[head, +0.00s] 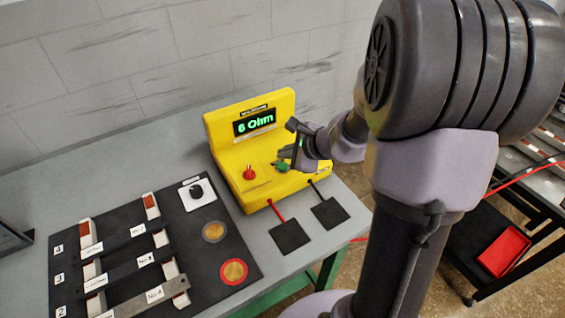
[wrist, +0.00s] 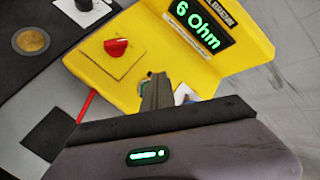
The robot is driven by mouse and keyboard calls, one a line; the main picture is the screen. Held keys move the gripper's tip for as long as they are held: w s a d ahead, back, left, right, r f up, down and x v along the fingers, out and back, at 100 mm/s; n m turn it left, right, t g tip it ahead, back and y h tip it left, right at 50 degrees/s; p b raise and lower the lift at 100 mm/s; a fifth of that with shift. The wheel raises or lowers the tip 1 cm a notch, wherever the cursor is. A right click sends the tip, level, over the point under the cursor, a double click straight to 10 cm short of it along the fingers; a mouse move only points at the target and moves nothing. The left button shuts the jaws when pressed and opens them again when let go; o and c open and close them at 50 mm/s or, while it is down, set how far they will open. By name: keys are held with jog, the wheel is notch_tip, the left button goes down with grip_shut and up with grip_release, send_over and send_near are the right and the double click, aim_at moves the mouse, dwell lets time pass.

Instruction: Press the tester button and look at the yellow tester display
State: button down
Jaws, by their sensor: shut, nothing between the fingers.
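The yellow tester (head: 262,192) stands on the grey table in the head view, and part of it fills the top of the wrist view (wrist: 125,40). Its display (head: 254,122) is lit and reads "6 Ohm" in green; the same text shows on the display in the wrist view (wrist: 199,25). A red knob (head: 249,174) sits on the left of its sloped front. A green button (head: 282,167) is on the right, partly hidden by my gripper. My gripper (head: 282,155) is shut and empty, its tips at or just over the button; contact is hard to tell.
Red and black leads run from the tester to two black pads (head: 290,236) at the table's front. A black board (head: 195,240) with labelled bars, a dial and two round discs lies to the left. A cart with a red tray (head: 504,251) stands at right.

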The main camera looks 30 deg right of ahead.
aim_at(285, 168)
jog(key=shift+r+p, duration=1.3)
jog(key=shift+r, duration=0.65)
jog(key=shift+f, duration=0.1)
jog(key=s+a+r+n+g+y, duration=0.1)
jog(key=s+a+r+n, duration=0.5)
jog(key=a, duration=0.3)
jog(key=s+a+r+n+g+y, duration=0.1)
jog(key=s+a+r+n+g, duration=0.1)
jog(key=s+a+r+n, duration=0.5)
jog(key=s+a+f+n+h, duration=0.1)
jog(key=s+a+n+h, duration=0.1)
jog(key=s+n, duration=0.4)
jog(key=s, duration=0.3)
jog(key=shift+s+f+n, duration=0.15)
jog(key=shift+f+n, duration=0.15)
jog(key=shift+n, duration=0.1)
